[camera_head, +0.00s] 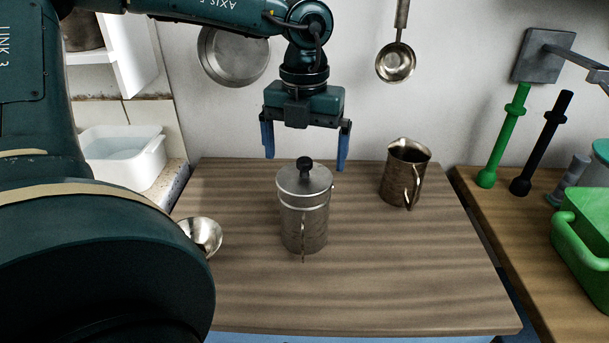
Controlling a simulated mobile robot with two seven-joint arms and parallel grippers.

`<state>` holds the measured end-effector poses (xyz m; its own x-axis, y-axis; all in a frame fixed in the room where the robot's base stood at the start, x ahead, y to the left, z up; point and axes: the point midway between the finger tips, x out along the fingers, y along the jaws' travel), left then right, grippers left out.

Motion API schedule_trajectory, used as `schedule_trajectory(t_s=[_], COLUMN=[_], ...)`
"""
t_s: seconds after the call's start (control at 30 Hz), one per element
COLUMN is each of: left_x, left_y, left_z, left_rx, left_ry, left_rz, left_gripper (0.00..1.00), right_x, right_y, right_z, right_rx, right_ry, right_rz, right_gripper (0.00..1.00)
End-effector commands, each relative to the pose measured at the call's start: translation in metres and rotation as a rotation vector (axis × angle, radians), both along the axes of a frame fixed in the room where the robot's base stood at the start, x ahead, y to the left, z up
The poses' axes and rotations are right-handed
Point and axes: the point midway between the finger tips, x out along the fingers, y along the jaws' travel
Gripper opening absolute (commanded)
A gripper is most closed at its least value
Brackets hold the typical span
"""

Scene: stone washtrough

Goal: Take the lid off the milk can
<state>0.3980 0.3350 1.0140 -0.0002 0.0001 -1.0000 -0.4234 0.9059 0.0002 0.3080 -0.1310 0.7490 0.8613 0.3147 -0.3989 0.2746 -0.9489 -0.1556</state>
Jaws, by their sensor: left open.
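The milk can (304,226) is a metal cylinder standing upright on the wooden worktop (390,285). Its metal lid (293,182) sits on top and has a black knob (304,164). My left gripper (306,160) points down with its two blue fingers wide apart. It is open and empty, and the knob appears between the fingertips in the picture. The fingers do not visibly touch the lid. How far the gripper is in front of or behind the can is hard to tell. My right gripper is not in view.
A metal jug (400,180) stands to the right of the can. A small metal bowl (204,236) is at the left, partly behind my arm. A ladle (396,62) and a pan (230,58) hang on the wall. A green crate (575,238) is on the right counter. The front worktop is clear.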

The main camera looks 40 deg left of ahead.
Motion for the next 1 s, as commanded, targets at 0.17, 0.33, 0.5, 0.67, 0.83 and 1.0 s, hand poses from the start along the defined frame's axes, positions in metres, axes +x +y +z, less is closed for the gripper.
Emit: schedule_trajectory(t_s=[0.17, 0.33, 0.5, 0.67, 0.83, 1.0], left_x=[-0.001, 0.0, 0.0, 0.0, 0.0, 0.0], left_y=[0.0, 0.0, 0.0, 0.0, 0.0, 0.0], left_z=[-0.022, -0.025, -0.025, -0.024, -0.024, -0.024], left_rx=[-0.001, 0.0, 0.0, 0.0, 0.0, 0.001], left_ry=[0.002, -0.001, -0.001, -0.001, -0.001, -0.002], left_rz=[0.001, 0.001, 0.001, 0.001, 0.001, 0.001], left_gripper=[1.0, 1.0, 0.94, 0.81, 0.67, 0.65], right_x=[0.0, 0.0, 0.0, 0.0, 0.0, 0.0], right_y=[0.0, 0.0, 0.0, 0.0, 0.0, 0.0], right_z=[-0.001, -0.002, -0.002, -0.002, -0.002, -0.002], right_rx=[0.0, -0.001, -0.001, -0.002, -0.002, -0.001], right_ry=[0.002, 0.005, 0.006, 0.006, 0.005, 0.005], right_rz=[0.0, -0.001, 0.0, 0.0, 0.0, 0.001], right_gripper=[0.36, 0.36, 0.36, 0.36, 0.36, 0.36])
